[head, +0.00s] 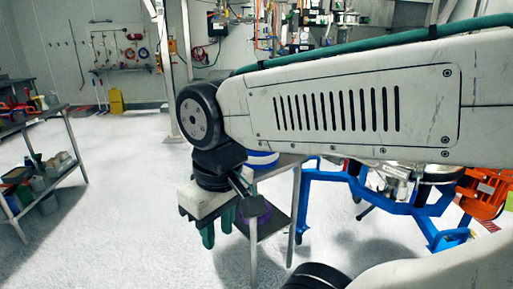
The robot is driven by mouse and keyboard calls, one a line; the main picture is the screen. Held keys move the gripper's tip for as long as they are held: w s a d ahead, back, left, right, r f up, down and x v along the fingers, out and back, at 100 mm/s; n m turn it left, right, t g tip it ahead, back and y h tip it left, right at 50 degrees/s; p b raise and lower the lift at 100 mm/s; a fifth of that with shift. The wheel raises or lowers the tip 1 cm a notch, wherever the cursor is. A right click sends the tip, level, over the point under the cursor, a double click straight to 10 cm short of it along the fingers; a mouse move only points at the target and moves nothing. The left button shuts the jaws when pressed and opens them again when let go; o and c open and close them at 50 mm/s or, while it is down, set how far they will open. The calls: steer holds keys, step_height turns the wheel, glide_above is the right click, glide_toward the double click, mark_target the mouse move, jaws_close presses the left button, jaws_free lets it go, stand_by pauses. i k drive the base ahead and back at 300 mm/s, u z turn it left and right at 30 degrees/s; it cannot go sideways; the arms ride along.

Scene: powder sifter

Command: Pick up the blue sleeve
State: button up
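A round blue and white object (264,161), which may be the blue sleeve, sits on top of a small metal table (272,171). My arm hides its upper part and much of the tabletop. My gripper (212,230) hangs pointing down, to the left of the table and lower in the picture than the blue object. It has dark green fingers and a pale body. I see nothing clearly held in it. The angle does not show whether the fingers are apart or together.
A purple object (258,209) shows on the table's lower shelf, close to my gripper. A blue metal frame (335,190) with orange machinery (484,193) stands to the right. A metal workbench (50,122) with bins stands at the left. The floor between is clear.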

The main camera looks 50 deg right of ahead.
mark_target(264, 159)
steer(key=z, duration=0.45)
steer(key=i, duration=0.6)
steer(key=z, duration=0.85)
steer(key=i, duration=0.25)
steer(key=z, duration=0.25)
